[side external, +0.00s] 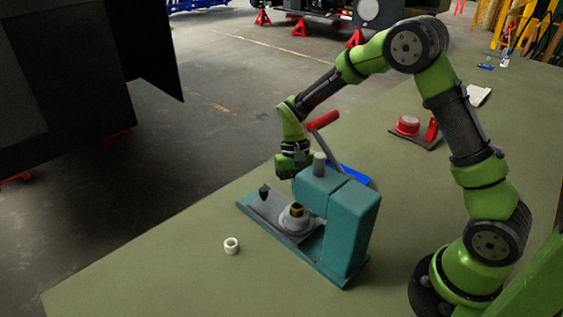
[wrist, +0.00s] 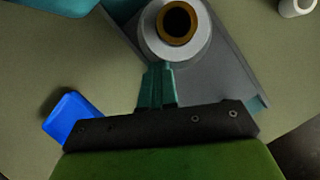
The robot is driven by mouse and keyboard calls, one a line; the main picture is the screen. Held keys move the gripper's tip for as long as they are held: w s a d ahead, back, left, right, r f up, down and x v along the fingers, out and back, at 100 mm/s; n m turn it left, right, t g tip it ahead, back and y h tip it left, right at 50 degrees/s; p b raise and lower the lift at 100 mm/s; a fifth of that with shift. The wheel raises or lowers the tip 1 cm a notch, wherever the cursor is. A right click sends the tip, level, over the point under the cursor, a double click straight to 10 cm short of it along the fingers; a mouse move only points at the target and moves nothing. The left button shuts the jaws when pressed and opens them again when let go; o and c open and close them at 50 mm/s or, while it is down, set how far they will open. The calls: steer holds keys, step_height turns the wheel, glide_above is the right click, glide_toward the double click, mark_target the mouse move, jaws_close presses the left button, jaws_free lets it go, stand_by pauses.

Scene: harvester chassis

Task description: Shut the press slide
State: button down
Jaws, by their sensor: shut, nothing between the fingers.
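The teal press (side external: 340,205) stands on the green bench. Its grey slide (side external: 268,207) sticks out of the press to the left, with a dark knob (side external: 264,191) standing near its outer end. A white round holder with a brass ring (side external: 295,215) sits on the slide, in front of the press body. The slide (wrist: 225,65) and the holder (wrist: 150,40) also show in the wrist view. My gripper (side external: 285,175) is above the far side of the slide, behind the knob. In the wrist view its fingers (wrist: 157,85) are together and empty; the knob is not visible there.
The press lever has a red grip (side external: 323,121) close to my wrist. A blue tray (side external: 350,175) lies behind the press. A white ring (side external: 231,246) lies on the bench in front. A red button box (side external: 408,126) stands farther back. The front left bench is mostly clear.

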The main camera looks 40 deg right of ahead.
mark_target(286, 205)
stand_by(0.4)
steer(key=w, duration=0.1)
steer(key=w+d, duration=0.2)
steer(key=w, duration=0.1)
steer(key=shift+d+r, duration=0.15)
steer(key=shift+r, duration=0.25)
steer(key=w+r, duration=0.5)
steer(key=r, duration=0.3)
steer(key=x, duration=0.9)
steer(key=shift+a, duration=0.3)
steer(key=s, duration=0.1)
steer(key=s+a, duration=0.1)
steer(key=shift+s+a+f, duration=0.1)
steer(key=shift+s+a, duration=0.15)
steer(key=shift+s, duration=0.1)
steer(key=shift+s+a, duration=0.25)
steer(key=shift+s, duration=0.15)
